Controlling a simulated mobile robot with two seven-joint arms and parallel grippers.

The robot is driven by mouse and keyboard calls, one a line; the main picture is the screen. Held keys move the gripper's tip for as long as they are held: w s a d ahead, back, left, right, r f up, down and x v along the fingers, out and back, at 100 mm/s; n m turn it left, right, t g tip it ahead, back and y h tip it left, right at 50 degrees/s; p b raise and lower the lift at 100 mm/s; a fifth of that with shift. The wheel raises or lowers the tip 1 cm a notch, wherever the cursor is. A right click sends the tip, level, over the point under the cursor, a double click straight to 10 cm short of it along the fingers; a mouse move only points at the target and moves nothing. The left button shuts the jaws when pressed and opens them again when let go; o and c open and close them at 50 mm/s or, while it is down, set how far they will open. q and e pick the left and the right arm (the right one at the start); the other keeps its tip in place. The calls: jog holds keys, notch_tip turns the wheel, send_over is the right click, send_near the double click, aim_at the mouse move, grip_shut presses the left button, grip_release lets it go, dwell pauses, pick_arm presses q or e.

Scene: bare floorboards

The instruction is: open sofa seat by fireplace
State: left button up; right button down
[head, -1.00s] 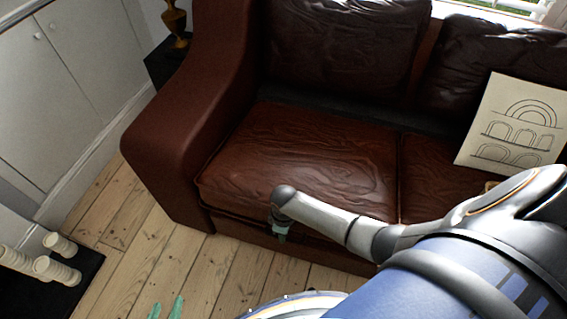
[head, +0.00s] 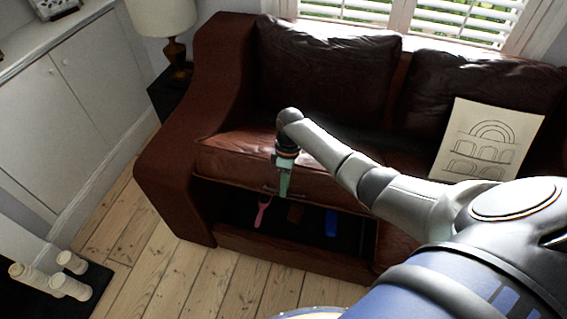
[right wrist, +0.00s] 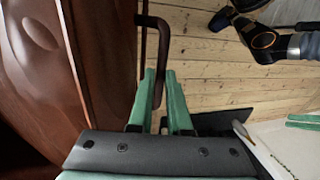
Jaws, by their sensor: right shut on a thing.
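The brown leather sofa (head: 172,180) stands against the window wall. Its left seat (head: 235,160) is raised at the front, showing a dark storage space (head: 240,205) beneath. My right gripper (head: 284,188) is at the front edge of this seat. In the right wrist view, its green fingers (right wrist: 160,80) are shut on the dark bar handle (right wrist: 155,22) beside the brown leather. Green fingers at the right edge of that view look like my left gripper (right wrist: 303,121); their opening is unclear. My right arm hides part of the seat.
A pink item (head: 262,212), a brown item (head: 295,213) and a blue item (head: 331,222) lie in the storage space. A drawing (head: 487,140) leans on the right seat. White candles (head: 70,285) stand at lower left. Floorboards before the sofa are clear.

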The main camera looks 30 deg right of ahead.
jog(key=w+d+r, duration=0.1)
jog(key=d+r, duration=0.1)
jog(key=r, duration=0.1)
jog(key=w+d+r, duration=0.1)
jog(key=r, duration=0.2)
jog(key=w+d+r+p, duration=0.1)
jog(key=w+d+r, duration=0.1)
jog(key=r, duration=0.1)
jog(key=shift+w+d+r, duration=0.1)
jog(key=shift+d, duration=0.2)
jog(key=c, duration=0.9)
grip_release()
jog(key=shift+w+d+f, duration=0.1)
jog(key=shift+w+f, duration=0.1)
jog(key=shift+f, duration=0.1)
jog(key=shift+o, duration=0.2)
jog(key=shift+r, duration=0.1)
jog(key=shift+r, duration=0.15)
jog(key=v, duration=1.2)
jog(key=shift+r, duration=0.1)
